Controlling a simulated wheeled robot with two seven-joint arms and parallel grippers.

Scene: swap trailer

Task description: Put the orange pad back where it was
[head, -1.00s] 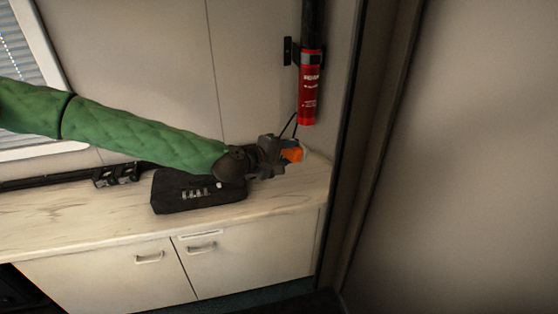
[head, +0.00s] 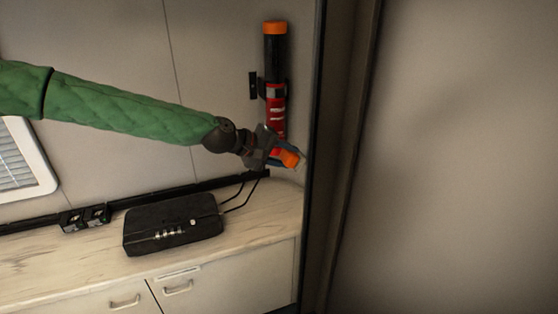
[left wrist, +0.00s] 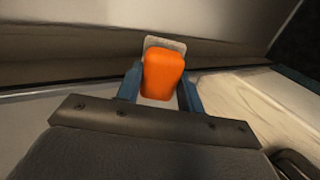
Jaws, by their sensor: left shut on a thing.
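The orange pad (left wrist: 163,75) is between the blue fingers of my left gripper (left wrist: 160,88) in the left wrist view. A pale grey piece (left wrist: 166,44) shows behind its far end. In the head view the orange pad (head: 287,158) is at the tip of my left gripper (head: 278,156), which is shut on it. The gripper holds it above the right end of the counter, near the corner and just below the red cylinder on the wall. My right gripper is in neither view.
The red and black cylinder (head: 275,100) with an orange top hangs in a wall bracket. A black box (head: 172,222) with cables lies on the marbled counter (head: 250,228). Sockets (head: 85,217) stand at the wall. A dark vertical edge (head: 314,150) bounds the corner at right.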

